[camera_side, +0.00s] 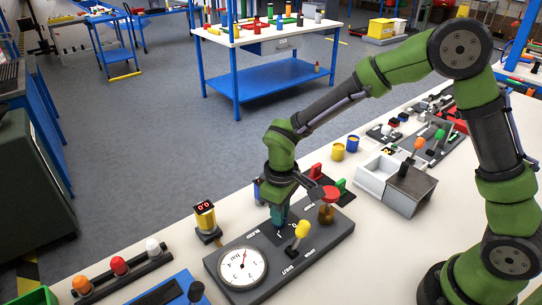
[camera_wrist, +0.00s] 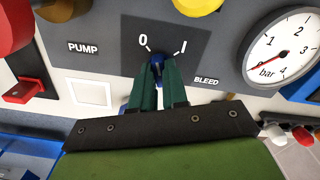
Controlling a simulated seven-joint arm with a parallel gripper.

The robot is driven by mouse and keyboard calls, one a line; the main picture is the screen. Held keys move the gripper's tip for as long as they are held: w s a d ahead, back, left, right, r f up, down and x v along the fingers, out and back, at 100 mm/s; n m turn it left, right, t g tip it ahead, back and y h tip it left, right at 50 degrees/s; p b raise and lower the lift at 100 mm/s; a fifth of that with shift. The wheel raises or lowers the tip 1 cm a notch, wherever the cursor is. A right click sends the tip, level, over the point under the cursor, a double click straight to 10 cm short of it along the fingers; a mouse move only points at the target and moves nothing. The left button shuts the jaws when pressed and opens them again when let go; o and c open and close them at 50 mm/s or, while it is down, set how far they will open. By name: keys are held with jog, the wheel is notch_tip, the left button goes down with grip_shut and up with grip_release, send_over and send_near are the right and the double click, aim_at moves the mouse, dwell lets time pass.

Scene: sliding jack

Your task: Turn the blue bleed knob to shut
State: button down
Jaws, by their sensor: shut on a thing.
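The blue bleed knob (camera_wrist: 156,57) sits on a dark square of the grey panel (camera_side: 331,238), between the marks 0 and I. My gripper (camera_wrist: 159,72) points down and is shut on the knob, its green fingers on either side. The fingers hide much of the knob, so its exact angle is hard to tell. In the side view my gripper (camera_side: 279,224) stands at the panel's middle and covers the knob. The word BLEED shows beside it.
A round pressure gauge (camera_side: 242,267) with a red needle stands left of my gripper in the side view. A yellow-topped lever (camera_side: 302,229) is close on the near side, and a red-topped post (camera_side: 329,194) stands to the right.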

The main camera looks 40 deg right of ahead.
jog(key=n, duration=0.4)
jog(key=shift+r+n, duration=0.1)
jog(key=shift+n, duration=0.2)
dwell(0.5)
jog(key=c, duration=1.1)
grip_release()
jog(key=shift+c, duration=0.2)
notch_tip(320, 180, up, 17)
